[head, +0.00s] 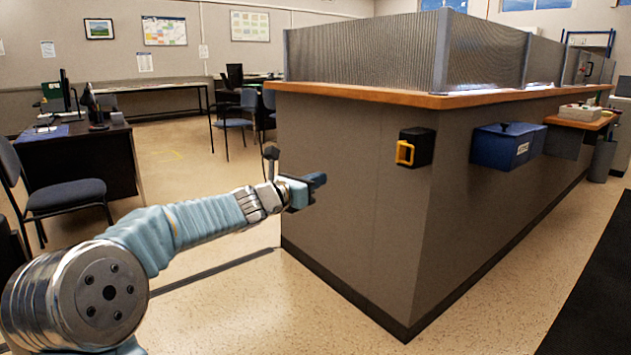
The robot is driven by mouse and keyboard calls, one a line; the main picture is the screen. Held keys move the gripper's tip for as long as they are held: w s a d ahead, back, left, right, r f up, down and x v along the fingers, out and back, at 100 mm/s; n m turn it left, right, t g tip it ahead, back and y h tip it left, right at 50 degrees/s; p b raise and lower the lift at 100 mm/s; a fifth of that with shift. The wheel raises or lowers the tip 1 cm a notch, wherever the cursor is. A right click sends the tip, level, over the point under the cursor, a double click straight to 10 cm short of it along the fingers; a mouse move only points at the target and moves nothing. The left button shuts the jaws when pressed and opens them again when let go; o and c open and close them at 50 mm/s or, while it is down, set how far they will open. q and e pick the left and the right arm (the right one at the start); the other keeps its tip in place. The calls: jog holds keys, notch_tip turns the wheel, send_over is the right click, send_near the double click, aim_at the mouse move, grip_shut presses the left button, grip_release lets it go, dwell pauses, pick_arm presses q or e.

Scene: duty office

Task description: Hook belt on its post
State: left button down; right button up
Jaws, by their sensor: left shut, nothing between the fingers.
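A black belt unit (420,146) is fixed to the grey side of the counter, near its front corner. A yellow belt end (404,152) shaped like a loop handle sits at its left face. My left gripper (318,180) is shut and empty, in front of the counter side and left of the belt unit, apart from the yellow end in the picture. A small dark upright piece shows behind my left wrist; I cannot tell whether it belongs to a post. No post can be made out clearly. My right gripper is not in view.
The counter (350,235) with a wooden top (400,98) and ribbed screens fills the middle and right. A blue box (500,146) hangs on its right side. A desk (85,160) and a chair (65,195) stand at left. Floor is clear before the counter.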

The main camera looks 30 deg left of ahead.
pick_arm(q)
jog(key=c, duration=1.8)
grip_release()
jog(key=shift+c, duration=0.2)
jog(key=o, duration=0.6)
jog(key=shift+o, duration=0.2)
jog(key=s+a+b, duration=0.1)
jog(key=s+a, duration=0.1)
jog(key=s, duration=1.1)
jog(key=shift+s+a, duration=0.3)
jog(key=shift+a, duration=0.05)
